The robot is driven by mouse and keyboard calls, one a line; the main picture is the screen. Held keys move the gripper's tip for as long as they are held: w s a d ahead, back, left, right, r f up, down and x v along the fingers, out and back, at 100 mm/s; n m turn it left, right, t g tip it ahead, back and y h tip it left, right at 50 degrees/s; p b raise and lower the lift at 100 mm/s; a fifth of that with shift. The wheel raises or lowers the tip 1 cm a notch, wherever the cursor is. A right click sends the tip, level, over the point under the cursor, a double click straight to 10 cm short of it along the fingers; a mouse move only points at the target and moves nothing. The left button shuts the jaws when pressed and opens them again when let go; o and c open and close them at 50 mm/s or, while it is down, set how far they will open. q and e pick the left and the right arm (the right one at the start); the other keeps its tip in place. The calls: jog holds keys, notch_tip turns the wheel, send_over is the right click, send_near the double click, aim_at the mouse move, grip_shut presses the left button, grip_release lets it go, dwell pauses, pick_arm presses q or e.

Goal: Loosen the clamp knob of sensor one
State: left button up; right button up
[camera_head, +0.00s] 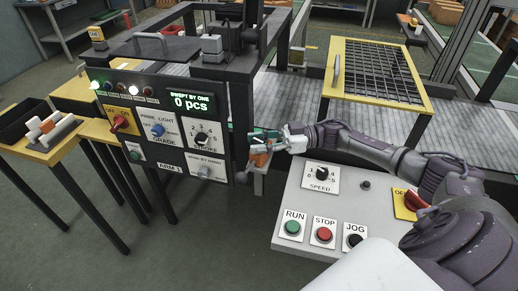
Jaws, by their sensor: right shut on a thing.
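My right gripper (280,137) reaches in from the right, past the right edge of the black control panel (158,130). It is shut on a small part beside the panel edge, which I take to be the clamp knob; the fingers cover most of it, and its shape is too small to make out. An orange piece (260,158) shows just below the fingers. A green piece (266,132) shows at the fingertips. No label reading sensor one is legible. My left gripper is not in view.
A grey console (330,215) with RUN, STOP and JOG buttons and a speed dial lies under my right arm. A yellow-framed mesh guard (424,100) stands behind. A side table (45,155) with a black bin is at left. The floor at front left is clear.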

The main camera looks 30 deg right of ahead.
jog(key=shift+g, duration=0.3)
jog(key=o, duration=1.2)
jog(key=shift+w+a, duration=0.1)
jog(key=shift+c, duration=0.2)
jog(key=v, duration=1.2)
jog(key=shift+f, duration=0.1)
